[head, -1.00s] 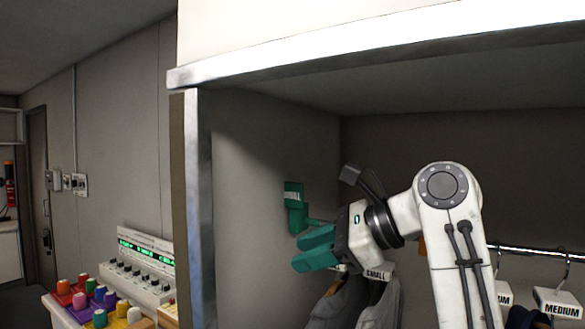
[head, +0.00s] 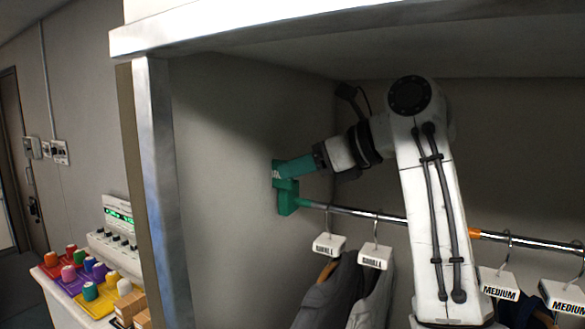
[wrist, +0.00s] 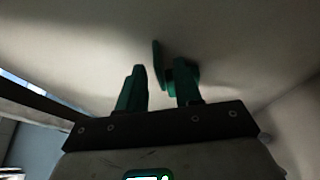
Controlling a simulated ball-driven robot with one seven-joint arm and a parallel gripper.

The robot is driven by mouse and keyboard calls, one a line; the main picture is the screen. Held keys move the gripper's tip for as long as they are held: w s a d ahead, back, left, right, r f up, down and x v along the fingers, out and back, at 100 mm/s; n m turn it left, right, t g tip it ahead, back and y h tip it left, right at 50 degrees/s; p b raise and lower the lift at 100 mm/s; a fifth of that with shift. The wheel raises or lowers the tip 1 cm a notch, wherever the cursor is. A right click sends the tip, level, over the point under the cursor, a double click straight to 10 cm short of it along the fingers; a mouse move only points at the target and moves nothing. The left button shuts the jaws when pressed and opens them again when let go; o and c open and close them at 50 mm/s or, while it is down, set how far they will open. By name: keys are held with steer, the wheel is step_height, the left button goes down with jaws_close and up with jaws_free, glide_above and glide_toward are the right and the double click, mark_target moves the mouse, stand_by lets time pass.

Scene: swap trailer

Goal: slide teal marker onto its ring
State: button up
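The teal marker (head: 287,196) has a flat upright plate with lettering and a lower block. It sits at the left end of the rail, close to the left wall. A teal band on the rail (head: 304,203), which looks like the ring, is just right of the block. My gripper (head: 290,167) is at the marker's upper plate, and its teal fingers partly cover it. In the wrist view my gripper (wrist: 160,76) has its fingers apart, with the marker's thin plate (wrist: 157,62) in line with the gap. I cannot tell whether they touch.
Hangers with white size tags (head: 329,244) carry grey garments on the rail (head: 370,215), below and right of my gripper. An orange band (head: 474,233) is farther right. The cabinet's front post (head: 160,190) stands left. A bench with coloured spools (head: 90,291) is outside.

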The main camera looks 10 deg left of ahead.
steer(key=shift+x, duration=0.85)
steer(key=shift+c, duration=0.3)
jaws_close()
